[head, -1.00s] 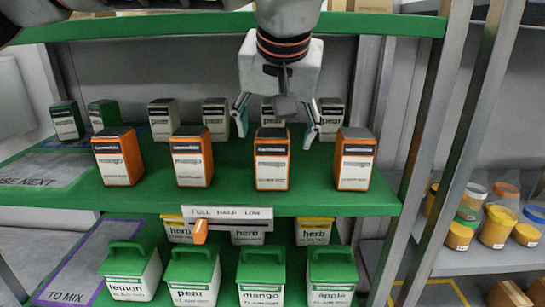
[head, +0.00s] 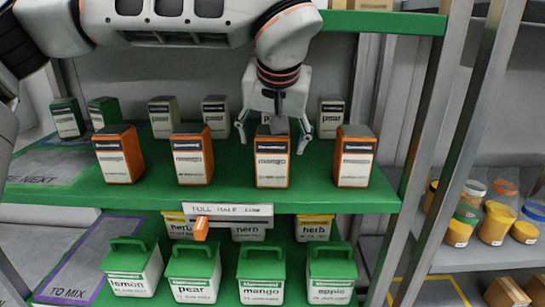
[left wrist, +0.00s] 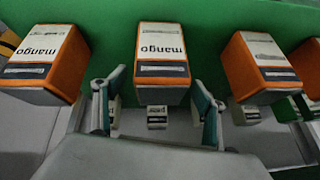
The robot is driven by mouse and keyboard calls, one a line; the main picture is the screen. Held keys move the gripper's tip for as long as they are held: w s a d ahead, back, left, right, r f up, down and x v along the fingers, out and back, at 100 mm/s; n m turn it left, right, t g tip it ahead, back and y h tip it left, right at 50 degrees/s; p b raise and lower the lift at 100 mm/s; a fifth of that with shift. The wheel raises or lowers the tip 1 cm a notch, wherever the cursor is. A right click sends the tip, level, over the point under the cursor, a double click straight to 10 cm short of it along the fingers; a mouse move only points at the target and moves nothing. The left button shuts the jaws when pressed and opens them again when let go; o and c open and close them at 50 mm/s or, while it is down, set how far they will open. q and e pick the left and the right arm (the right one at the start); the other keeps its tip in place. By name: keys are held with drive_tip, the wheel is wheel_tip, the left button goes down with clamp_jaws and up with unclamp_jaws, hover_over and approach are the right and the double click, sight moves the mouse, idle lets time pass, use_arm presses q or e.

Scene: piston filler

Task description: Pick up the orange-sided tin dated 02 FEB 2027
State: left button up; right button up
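Four orange-sided tins stand in a row on the green shelf: far left (head: 119,155), second (head: 192,156), third (head: 272,158) and far right (head: 354,157). Their white labels read mango where legible; the dates are too small to read. My left gripper (head: 273,138) is open and empty, pointing down above and just behind the third tin. In the left wrist view, an orange tin (left wrist: 163,60) lies centred beyond the open fingers, with other orange tins to the left (left wrist: 45,62) and right (left wrist: 258,65). My right gripper is not in view.
Grey pear tins (head: 216,115) stand behind the orange row, with green tins (head: 67,118) at the back left. Lidded green-topped tubs (head: 262,275) stand on the lower shelf. A grey upright (head: 422,110) bounds the right side. An orange slider (head: 201,229) sits below the shelf edge.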

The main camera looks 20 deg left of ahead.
use_arm(q)
drive_tip(key=c, duration=1.7)
drive_tip(key=shift+o, duration=0.2)
